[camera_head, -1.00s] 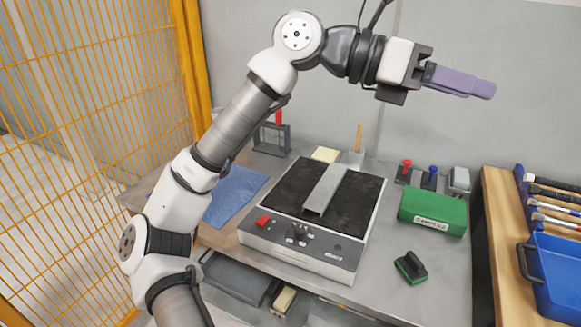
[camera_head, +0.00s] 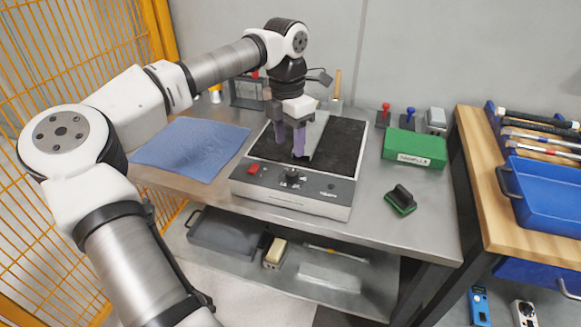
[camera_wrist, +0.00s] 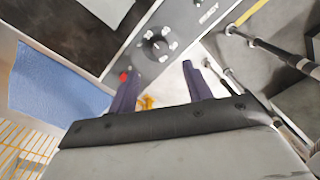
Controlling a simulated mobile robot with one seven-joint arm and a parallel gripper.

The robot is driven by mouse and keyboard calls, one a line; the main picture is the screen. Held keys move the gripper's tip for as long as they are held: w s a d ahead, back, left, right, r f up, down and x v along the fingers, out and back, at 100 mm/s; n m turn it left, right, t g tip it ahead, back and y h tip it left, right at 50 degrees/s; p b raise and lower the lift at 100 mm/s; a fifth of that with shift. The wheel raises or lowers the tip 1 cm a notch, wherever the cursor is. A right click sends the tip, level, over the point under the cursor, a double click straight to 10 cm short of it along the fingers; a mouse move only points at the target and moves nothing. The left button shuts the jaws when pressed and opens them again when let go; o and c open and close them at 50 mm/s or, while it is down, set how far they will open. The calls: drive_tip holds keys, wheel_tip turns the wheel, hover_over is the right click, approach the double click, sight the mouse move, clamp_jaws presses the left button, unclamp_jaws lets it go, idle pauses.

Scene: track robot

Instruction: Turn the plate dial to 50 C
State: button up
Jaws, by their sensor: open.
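The hot plate (camera_head: 340,190) stands on the steel table, with a black top and a grey front panel. Its dial (camera_head: 292,175) is a dark round knob in the middle of the panel, ringed by small pale labels too small to read. The dial also shows in the wrist view (camera_wrist: 158,46). A red switch (camera_head: 253,168) is left of the dial. My gripper (camera_head: 289,150) points down above the plate, its two purple fingers apart and empty. In the wrist view my gripper (camera_wrist: 158,70) has its fingertips apart from the dial, which appears beyond them.
A metal channel (camera_head: 318,134) lies on the black top. A blue cloth (camera_head: 190,148) is on the left. A green box (camera_head: 414,149) and a green-black brush (camera_head: 401,201) are on the right. A wooden bench with a blue tray (camera_head: 548,205) stands further right.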

sight(291, 173)
drive_tip(key=f, duration=0.8)
drive_tip(key=shift+s+d+f, duration=0.15)
drive_tip(key=shift+s+d, duration=0.05)
drive_tip(key=c, duration=1)
